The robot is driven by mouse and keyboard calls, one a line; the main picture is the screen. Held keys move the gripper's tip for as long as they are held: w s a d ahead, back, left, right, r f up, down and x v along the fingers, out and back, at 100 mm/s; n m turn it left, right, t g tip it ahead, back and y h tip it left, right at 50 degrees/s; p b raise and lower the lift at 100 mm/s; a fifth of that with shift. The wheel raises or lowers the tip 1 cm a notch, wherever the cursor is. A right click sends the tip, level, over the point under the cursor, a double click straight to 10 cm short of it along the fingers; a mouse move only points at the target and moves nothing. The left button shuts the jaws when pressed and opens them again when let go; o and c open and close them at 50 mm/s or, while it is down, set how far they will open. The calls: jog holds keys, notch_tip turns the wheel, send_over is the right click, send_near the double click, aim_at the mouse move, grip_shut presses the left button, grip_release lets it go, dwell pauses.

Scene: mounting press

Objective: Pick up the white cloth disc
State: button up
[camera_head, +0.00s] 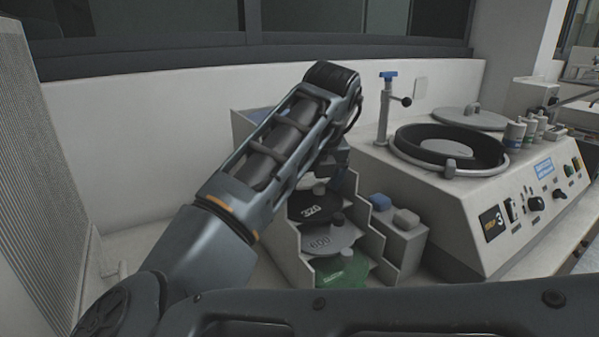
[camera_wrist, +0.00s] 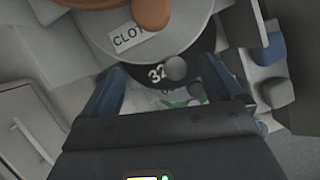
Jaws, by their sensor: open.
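The white cloth disc (camera_wrist: 188,22) shows in the upper middle of the wrist view, with a label reading "CLOT" and the rest cut off. An orange-brown rounded piece (camera_wrist: 152,12) covers part of it at the top edge. My gripper (camera_wrist: 163,66) is open, its two dark blue fingers spread on either side below the disc's near edge, with nothing held between them. Whether the fingers touch the disc, I cannot tell. In the head view my arm reaches over the stepped rack, and I cannot make out the cloth disc or the gripper's fingertips.
The stepped rack (camera_head: 285,250) holds a black 320 disc (camera_head: 300,209), a grey 600 disc (camera_head: 338,240) and a green disc (camera_head: 345,272) on lower steps. The machine (camera_head: 450,215) stands close on the right.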

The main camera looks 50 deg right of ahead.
jog(key=shift+f, duration=0.1)
jog(key=shift+c, duration=0.2)
grip_shut()
dwell(0.6)
